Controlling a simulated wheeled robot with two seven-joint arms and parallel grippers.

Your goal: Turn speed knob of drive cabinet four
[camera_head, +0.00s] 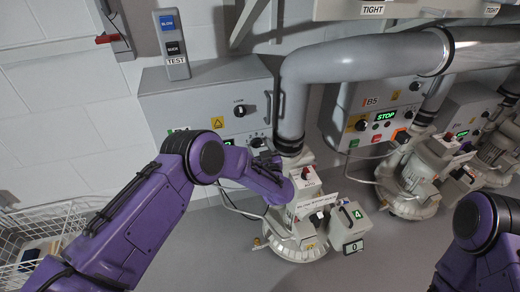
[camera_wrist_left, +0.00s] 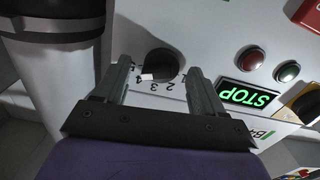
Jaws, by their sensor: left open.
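The speed knob (camera_wrist_left: 161,64) is black and round, with a white pointer mark and printed numbers beside it, on the light panel of drive cabinet four in the left wrist view. My left gripper (camera_wrist_left: 158,70) is open, its two fingers on either side of the knob; whether they touch it I cannot tell. In the head view the grey cabinet (camera_head: 185,108) stands against the wall, and my left arm hides part of its front. My right arm shows at the lower right, but its gripper is out of view.
A lit green STOP display (camera_wrist_left: 247,95), a red button (camera_wrist_left: 251,60) and a green button (camera_wrist_left: 288,71) sit beside the knob. A thick grey pipe (camera_head: 360,66) passes right of the cabinet. Cabinet B5 (camera_head: 362,98) stands further right. A wire basket (camera_head: 40,235) is at the left.

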